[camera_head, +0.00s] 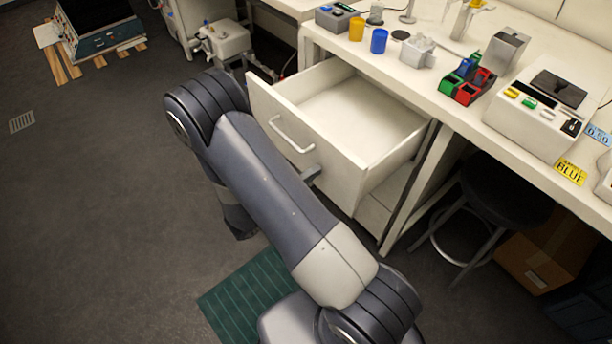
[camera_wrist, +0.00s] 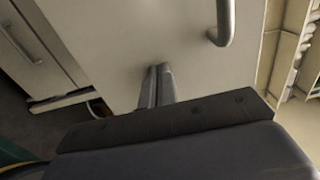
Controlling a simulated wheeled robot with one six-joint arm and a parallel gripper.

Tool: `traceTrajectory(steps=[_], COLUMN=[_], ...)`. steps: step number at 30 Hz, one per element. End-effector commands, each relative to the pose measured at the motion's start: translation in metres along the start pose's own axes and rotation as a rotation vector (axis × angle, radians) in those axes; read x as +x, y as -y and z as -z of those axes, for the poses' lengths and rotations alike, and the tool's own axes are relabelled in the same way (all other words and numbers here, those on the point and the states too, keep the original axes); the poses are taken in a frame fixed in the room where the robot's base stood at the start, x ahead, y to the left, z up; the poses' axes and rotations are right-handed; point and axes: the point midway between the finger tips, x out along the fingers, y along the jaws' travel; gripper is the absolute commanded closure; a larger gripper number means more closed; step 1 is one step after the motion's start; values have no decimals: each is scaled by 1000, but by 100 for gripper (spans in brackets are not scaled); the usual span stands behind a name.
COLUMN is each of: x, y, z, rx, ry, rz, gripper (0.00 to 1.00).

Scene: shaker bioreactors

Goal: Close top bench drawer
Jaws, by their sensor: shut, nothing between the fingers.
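The top bench drawer (camera_head: 340,110) is pulled out from under the white bench, and its inside looks empty. Its front panel (camera_head: 272,108) carries a pale bar handle (camera_head: 291,135). In the wrist view the drawer front (camera_wrist: 120,45) fills much of the picture, with the handle (camera_wrist: 224,20) at the upper right. My gripper (camera_wrist: 158,72) is shut and empty, its fingertips at or very near the panel, beside the handle.
On the bench top (camera_head: 450,115) stand yellow (camera_head: 356,29) and blue (camera_head: 379,41) cups, a red-green rack (camera_head: 468,82) and a white instrument (camera_head: 538,112). A stool (camera_head: 500,195) and a cardboard box (camera_head: 545,250) are under the bench at right.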

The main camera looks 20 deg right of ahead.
Motion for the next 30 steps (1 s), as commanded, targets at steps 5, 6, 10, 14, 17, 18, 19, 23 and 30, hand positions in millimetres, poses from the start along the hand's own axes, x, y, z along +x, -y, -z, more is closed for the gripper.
traceTrajectory(steps=[5,6,10,14,17,18,19,23,30], x=[39,50,89,128,158,169,178,212,258], y=[1,1,1,0,0,0,0,-1,-1], z=[2,3,3,3,3,3,3,2,1], rx=[-2,-2,0,1,2,2,1,2,1], ry=[-10,-11,-12,-11,-10,-10,-9,-8,-3], rz=[-1,-1,0,0,1,1,0,1,1], gripper=[100,100,100,100,100,100,100,100,100])
